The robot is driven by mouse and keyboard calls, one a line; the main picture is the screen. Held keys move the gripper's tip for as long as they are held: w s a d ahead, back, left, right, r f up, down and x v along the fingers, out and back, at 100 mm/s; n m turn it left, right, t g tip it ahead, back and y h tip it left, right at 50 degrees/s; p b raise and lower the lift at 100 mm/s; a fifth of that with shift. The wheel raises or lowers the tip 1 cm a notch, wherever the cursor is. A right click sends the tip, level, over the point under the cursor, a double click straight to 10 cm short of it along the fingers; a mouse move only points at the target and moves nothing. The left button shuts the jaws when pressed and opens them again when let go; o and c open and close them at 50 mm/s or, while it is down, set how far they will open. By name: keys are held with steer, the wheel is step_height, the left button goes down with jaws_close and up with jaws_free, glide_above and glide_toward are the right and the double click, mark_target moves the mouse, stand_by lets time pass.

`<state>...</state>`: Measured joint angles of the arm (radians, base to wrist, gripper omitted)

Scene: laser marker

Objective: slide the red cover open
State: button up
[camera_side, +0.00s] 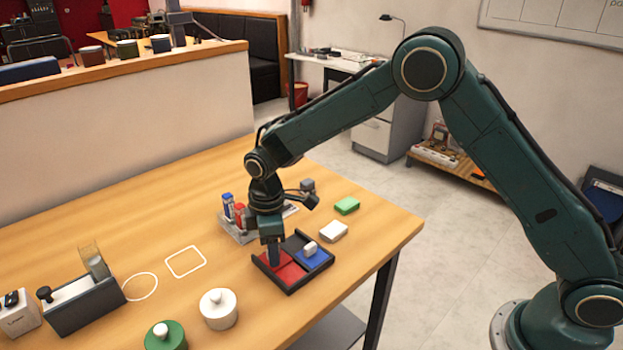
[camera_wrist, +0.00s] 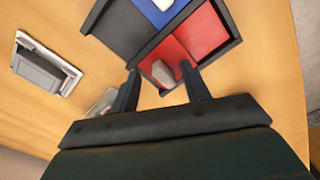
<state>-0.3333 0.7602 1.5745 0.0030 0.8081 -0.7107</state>
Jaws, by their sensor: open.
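A dark two-lane box (camera_side: 290,289) sits on the table with a red lane and a blue lane. The red cover (camera_side: 284,273) lies in the near-left lane in the side view. In the wrist view red (camera_wrist: 207,35) fills most of that lane, with an edge line across it. My gripper (camera_side: 273,262) points down over the red lane. In the wrist view my gripper (camera_wrist: 160,70) is open, its fingers on either side of a small pale knob (camera_wrist: 164,74), with gaps visible. I cannot tell its exact height over the cover.
The blue cover (camera_side: 316,260) has a white knob (camera_side: 310,248); a dark open area lies beside it. A white block (camera_side: 334,231) and a green block (camera_side: 347,206) stand behind the box. A white lidded jar (camera_side: 218,310) stands to the left. A holder with blue and red items (camera_side: 233,211) is behind my gripper.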

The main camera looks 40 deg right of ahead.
steer(key=shift+a+r, duration=0.1)
steer(key=shift+r, duration=3.25)
steer(key=shift+r, duration=0.25)
steer(key=s+d+r+m+t, duration=0.1)
steer(key=s+d+r+m, duration=0.2)
steer(key=s+d+r, duration=0.4)
steer(key=s+d+r+m+t, duration=0.2)
steer(key=s+d+r+m, duration=0.15)
steer(key=s+r, duration=0.4)
steer(key=s+d+r+m+t, duration=0.1)
steer(key=s+d+m, duration=0.1)
steer(key=s, duration=0.6)
steer(key=s+d+m+t, duration=0.1)
steer(key=s+d+m, duration=0.2)
steer(key=s, duration=0.5)
steer(key=shift+s+d+r+t, duration=0.3)
steer(key=shift+s+d+r, duration=0.1)
steer(key=shift+d, duration=0.4)
